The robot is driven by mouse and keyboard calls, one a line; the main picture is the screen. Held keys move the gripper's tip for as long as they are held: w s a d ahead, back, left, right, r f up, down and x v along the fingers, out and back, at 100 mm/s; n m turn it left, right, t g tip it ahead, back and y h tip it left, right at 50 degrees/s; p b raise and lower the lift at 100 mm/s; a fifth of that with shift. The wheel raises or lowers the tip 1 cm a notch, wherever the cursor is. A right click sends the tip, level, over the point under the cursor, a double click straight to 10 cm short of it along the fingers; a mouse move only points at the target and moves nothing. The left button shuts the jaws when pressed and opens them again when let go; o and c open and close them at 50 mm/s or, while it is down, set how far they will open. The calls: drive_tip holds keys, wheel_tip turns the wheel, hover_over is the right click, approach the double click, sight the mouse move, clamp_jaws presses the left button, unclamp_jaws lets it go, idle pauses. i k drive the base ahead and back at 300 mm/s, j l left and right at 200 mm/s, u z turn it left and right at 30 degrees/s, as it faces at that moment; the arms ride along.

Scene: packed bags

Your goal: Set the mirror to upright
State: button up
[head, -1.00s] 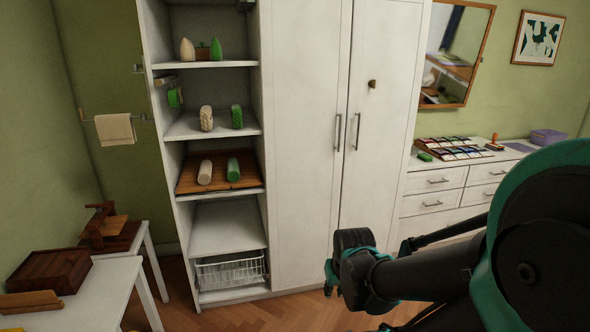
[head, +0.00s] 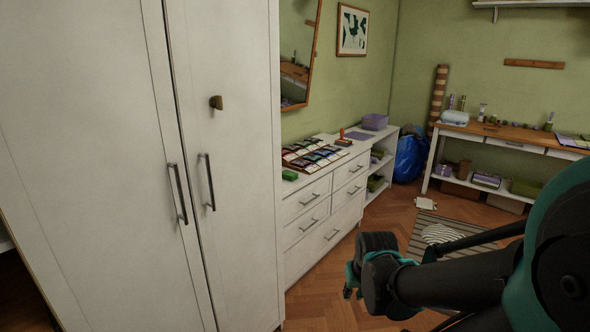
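The mirror (head: 296,62) hangs on the green wall above the white dresser, in a thin wooden frame. Its left part is hidden behind the tall white wardrobe and its top is cut off by the picture edge. Its visible right edge slants, but I cannot tell how much of this is tilt and how much is perspective. My gripper (head: 352,284) is at the lower middle, dark with teal parts, in front of the dresser and well apart from the mirror. Its fingers are small and partly hidden, so their opening is unclear.
The white wardrobe (head: 110,170) fills the left side. The dresser (head: 325,215) carries a tray of colour blocks (head: 313,155) and a green block (head: 289,176). A bench (head: 500,135) stands at the back right. Wooden floor is open before the dresser, with a striped rug.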

sight(299, 20)
drive_tip(key=i+l+z, duration=0.2)
drive_tip(key=i+z, duration=0.15)
drive_tip(key=i, duration=0.15)
drive_tip(key=i+z, duration=0.35)
drive_tip(key=i, duration=0.2)
drive_tip(key=i+j+z, duration=0.1)
drive_tip(key=i+z, duration=0.2)
drive_tip(key=i, duration=0.25)
drive_tip(key=i+l+u, duration=0.1)
drive_tip(key=i+u, duration=0.35)
drive_tip(key=i+l+u, duration=0.3)
drive_tip(key=i+u, duration=0.15)
drive_tip(key=i, duration=0.1)
